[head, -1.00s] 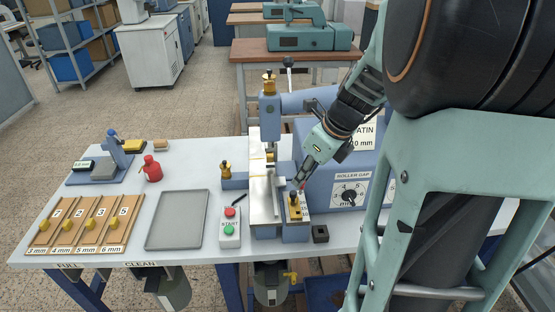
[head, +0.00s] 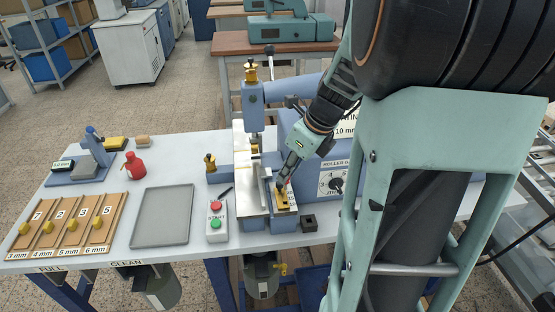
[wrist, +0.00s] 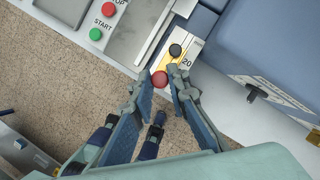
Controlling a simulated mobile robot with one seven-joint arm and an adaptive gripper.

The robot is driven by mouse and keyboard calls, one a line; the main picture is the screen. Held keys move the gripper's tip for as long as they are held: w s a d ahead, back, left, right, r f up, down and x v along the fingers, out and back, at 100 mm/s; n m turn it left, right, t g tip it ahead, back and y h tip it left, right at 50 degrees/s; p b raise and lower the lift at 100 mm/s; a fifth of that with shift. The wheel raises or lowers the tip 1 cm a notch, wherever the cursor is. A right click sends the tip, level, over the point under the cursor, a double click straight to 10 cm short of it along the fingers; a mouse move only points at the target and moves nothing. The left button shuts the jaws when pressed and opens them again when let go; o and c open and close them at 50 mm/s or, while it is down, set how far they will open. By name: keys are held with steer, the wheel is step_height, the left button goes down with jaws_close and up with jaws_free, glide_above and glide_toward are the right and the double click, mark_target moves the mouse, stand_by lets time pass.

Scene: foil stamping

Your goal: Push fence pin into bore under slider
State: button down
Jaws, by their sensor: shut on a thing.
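The fence slider is a brass block (wrist: 167,66) with a black knob (wrist: 175,51), on a scale plate marked 20. In the head view the slider (head: 283,200) sits at the near end of the press bed. The fence pin shows as a round red head (wrist: 159,78) between my fingertips, at the slider's near end. My gripper (wrist: 161,84) is shut on it; in the head view my gripper (head: 284,183) reaches down over the slider. The pin's shank and the bore under the slider are hidden, so I cannot tell how deep the pin sits.
A START/STOP box (head: 216,222) stands left of the bed, with a grey tray (head: 162,216) beyond it. The blue press housing (wrist: 270,50) is close on the right. A small black block (head: 308,222) lies right of the slider. The table's near edge is close.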

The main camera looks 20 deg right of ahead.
mark_target(289, 179)
steer(key=shift+f+b, duration=0.9)
steer(key=shift+f, duration=0.85)
steer(key=shift+p, duration=0.7)
steer(key=shift+f+b, duration=1.45)
steer(key=shift+f, duration=0.7)
steer(key=c, duration=1.8)
jaws_free()
steer(key=shift+r, duration=0.1)
steer(key=v, duration=1.2)
